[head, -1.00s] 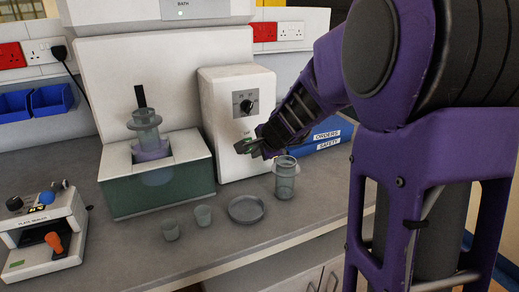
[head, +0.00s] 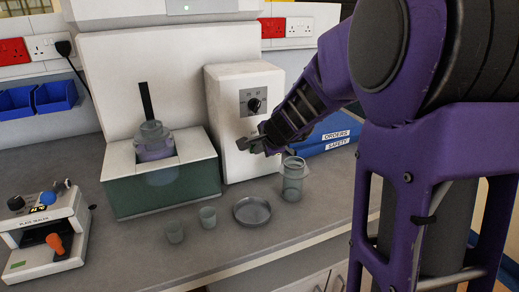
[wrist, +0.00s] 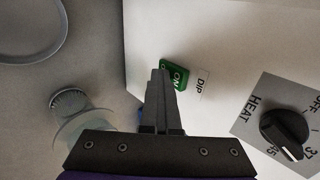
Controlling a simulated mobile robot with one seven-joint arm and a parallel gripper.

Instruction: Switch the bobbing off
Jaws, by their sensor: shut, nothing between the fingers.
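The dip switch (wrist: 174,74) is a small green rocker reading ON, beside a DIP label (wrist: 203,84) on the front of a white control box (head: 235,85). My gripper (wrist: 162,78) is shut and empty, its fingertips at the switch and overlapping its lower part in the wrist view; I cannot tell whether they touch. In the head view my gripper (head: 245,145) hides the switch.
A black HEAT knob (wrist: 284,131) sits on the same panel. A clear jar (head: 293,180), a shallow dish (head: 252,211) and two small beakers (head: 208,217) stand on the bench in front.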

